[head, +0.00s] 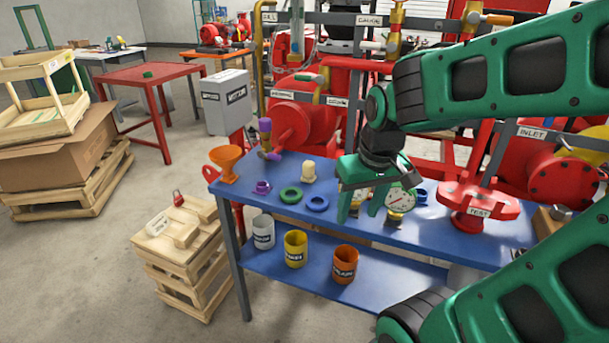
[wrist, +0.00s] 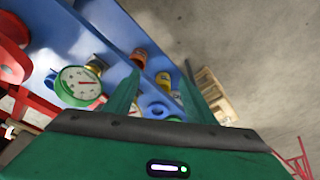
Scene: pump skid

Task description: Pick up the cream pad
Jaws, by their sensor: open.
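In the head view a small cream piece (head: 308,171) with a rounded top stands upright on the blue bench (head: 268,215), behind the green and blue rings. It is the only clearly cream item I make out there. My gripper (head: 358,212) is open, over the bench to the right of the cream piece and apart from it, with its fingers pointing down. In the wrist view my gripper (wrist: 160,75) shows two green fingers spread apart with nothing held. I cannot make out the cream piece in that view; the gripper body may hide it.
A dial gauge (head: 398,202) stands just right of my fingers. A blue ring (head: 317,203), green ring (head: 291,195), purple piece (head: 262,187) and orange funnel (head: 226,163) lie left. Cups, including a yellow cup (head: 295,249), stand on the lower shelf. A red flanged body (head: 478,205) stands right.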

